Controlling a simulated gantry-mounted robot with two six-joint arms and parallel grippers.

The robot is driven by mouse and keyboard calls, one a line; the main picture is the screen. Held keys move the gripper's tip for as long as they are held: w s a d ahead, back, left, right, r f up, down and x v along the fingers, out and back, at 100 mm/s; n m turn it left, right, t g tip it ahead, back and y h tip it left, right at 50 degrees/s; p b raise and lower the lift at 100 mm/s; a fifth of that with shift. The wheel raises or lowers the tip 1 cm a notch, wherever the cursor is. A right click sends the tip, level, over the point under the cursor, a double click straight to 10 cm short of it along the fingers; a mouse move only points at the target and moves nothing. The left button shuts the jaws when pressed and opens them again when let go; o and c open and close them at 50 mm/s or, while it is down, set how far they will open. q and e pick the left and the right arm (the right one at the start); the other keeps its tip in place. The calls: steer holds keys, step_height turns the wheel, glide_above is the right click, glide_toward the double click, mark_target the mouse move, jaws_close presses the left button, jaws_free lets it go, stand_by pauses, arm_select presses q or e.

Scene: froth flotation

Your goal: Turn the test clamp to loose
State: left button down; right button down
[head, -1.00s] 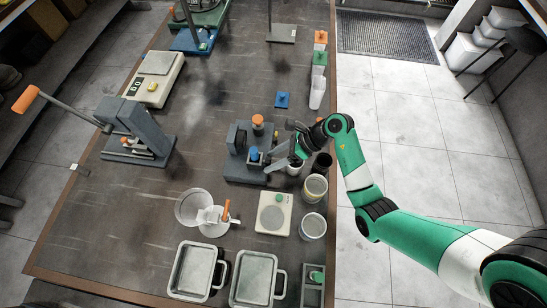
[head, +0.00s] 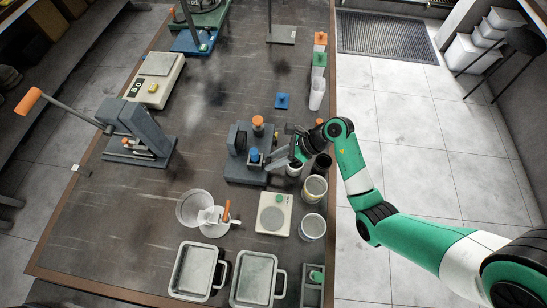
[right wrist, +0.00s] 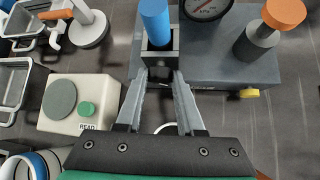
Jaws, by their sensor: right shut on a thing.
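The test clamp, a blue upright cylinder (head: 254,155) on a small grey and black block, stands at the front of a dark grey device (head: 242,176). In the right wrist view the clamp's blue cylinder (right wrist: 155,22) rises just beyond my fingertips. My right gripper (head: 277,157) reaches in from the right, and its fingers (right wrist: 161,74) are shut on the clamp's block, one on each side. The contact under the cylinder is partly hidden. My left gripper is not in view.
The device carries a round gauge (right wrist: 204,8) and an orange knob (head: 258,121). A cream box with a green READ button (head: 273,214) stands in front. Several cups line the table's right edge, including one (head: 313,227).

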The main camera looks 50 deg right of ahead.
steer(key=h+p, duration=0.1)
steer(key=n+t+h+p, duration=0.1)
steer(key=p, duration=0.1)
steer(key=shift+s+a+r, duration=0.2)
steer(key=shift+a, duration=0.1)
steer(key=shift+a+n+t+h+p, duration=0.1)
steer(key=shift+n+t+h+p, duration=0.6)
steer(key=shift+h, duration=0.2)
steer(key=shift+f+n+t+h+p, duration=0.2)
steer(key=shift+n+t+h+p, duration=0.2)
steer(key=shift+t+h, duration=0.15)
steer(key=c, duration=0.5)
jaws_free()
steer(key=shift+s+f, duration=0.1)
steer(key=shift+f, duration=0.05)
